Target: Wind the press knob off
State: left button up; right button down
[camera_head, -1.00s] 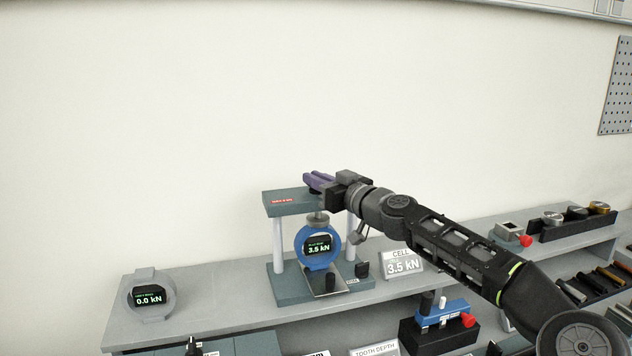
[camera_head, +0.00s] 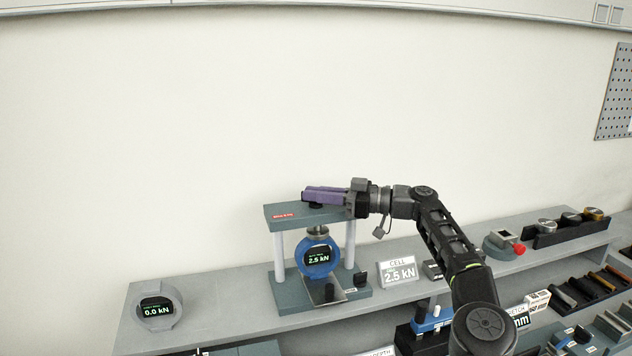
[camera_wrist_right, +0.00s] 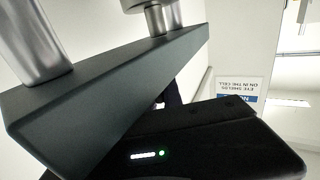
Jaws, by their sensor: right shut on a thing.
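The press has a dark teal crosshead (camera_head: 285,215) on two pale columns above a base on the shelf. A blue ring-shaped cell (camera_head: 318,257) stands in it under the screw, and its display reads 2.5 kN. My right gripper (camera_head: 322,196) is over the crosshead, with its purple fingers shut on the dark press knob (camera_head: 316,206), which shows only partly below them. My left gripper is not in view.
A grey ring cell (camera_head: 155,304) reading 0.0 kN stands at the shelf's left. A CELL sign (camera_head: 397,272) reading 2.5 kN stands right of the press. A grey device with a red knob (camera_head: 505,245) is farther right.

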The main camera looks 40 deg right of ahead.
aim_at(336, 207)
jog(key=shift+r, duration=0.1)
dwell(0.3)
jog(key=c, duration=1.5)
grip_release()
jog(key=shift+s+d, duration=0.35)
jog(key=b+v, duration=0.1)
jog(key=v, duration=0.3)
jog(key=shift+w+b, duration=0.1)
jog(key=shift+b, duration=0.2)
jog(key=shift+p+v, duration=1)
jog(key=shift+v, duration=0.15)
jog(key=shift+s+d, duration=0.3)
